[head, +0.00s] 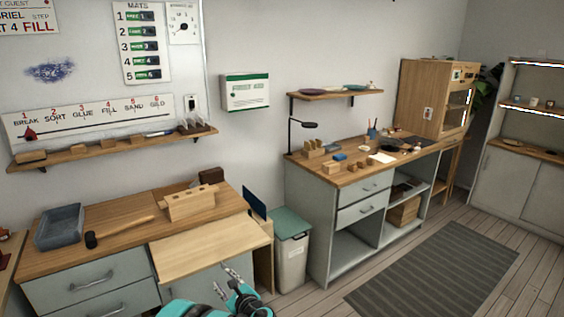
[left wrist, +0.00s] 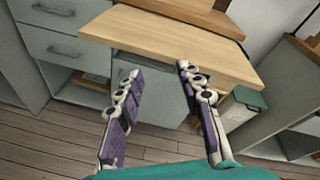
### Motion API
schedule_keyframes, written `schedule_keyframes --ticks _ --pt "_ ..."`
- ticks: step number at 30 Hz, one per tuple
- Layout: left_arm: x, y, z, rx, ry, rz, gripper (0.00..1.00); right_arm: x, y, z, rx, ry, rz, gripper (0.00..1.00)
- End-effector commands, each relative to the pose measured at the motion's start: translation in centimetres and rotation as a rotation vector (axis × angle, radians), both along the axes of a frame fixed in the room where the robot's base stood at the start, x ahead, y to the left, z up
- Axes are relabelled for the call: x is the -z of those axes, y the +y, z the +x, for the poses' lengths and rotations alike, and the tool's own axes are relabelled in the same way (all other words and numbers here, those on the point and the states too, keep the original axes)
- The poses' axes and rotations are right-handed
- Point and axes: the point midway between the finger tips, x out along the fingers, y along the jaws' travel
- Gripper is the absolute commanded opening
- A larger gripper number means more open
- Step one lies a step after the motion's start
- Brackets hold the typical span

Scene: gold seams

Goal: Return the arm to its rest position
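My left gripper (head: 231,282) is low in the head view, in front of the pull-out wooden board (head: 205,250) of the left workbench. In the left wrist view the gripper (left wrist: 155,82) has its two fingers spread apart with nothing between them. The board (left wrist: 170,45) lies beyond the fingertips, and cabinet fronts and floor show between and around the fingers. Part of my teal left arm shows at the bottom of the head view. My right gripper is not in view.
A mallet (head: 120,230), a grey tray (head: 60,227) and a wooden block with holes (head: 188,203) are on the left workbench. A bin (head: 292,255) stands right of it, beside the second workbench (head: 330,185). Open floor and a striped mat (head: 435,272) lie at right.

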Motion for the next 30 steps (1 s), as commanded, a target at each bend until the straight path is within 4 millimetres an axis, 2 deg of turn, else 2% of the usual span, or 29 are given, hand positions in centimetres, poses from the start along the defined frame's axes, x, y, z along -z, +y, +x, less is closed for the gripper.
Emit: schedule_keyframes --ticks 1,6,13,17,24,27,30 --pt "-1.4 0.9 -1.0 -0.031 -0.017 -0.1 0.37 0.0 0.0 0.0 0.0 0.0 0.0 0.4" --pt "-4.5 2.8 -5.1 -0.158 -0.088 -0.468 0.37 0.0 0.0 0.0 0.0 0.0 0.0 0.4" --pt "-7.2 4.0 -12.8 -0.379 -0.192 -0.949 0.37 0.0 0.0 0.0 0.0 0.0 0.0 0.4" --pt "-7.9 3.7 -17.7 -0.528 -0.253 -1.212 0.37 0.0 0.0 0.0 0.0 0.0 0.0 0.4" --pt "-7.8 1.8 -26.7 -0.842 -0.364 -1.666 0.37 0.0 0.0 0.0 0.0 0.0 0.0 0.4" --pt "-7.4 0.7 -29.6 -0.963 -0.399 -1.814 0.37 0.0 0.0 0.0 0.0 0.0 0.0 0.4" --pt "-7.1 -0.2 -31.5 -1.057 -0.424 -1.921 0.37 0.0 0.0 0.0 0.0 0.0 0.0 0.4"
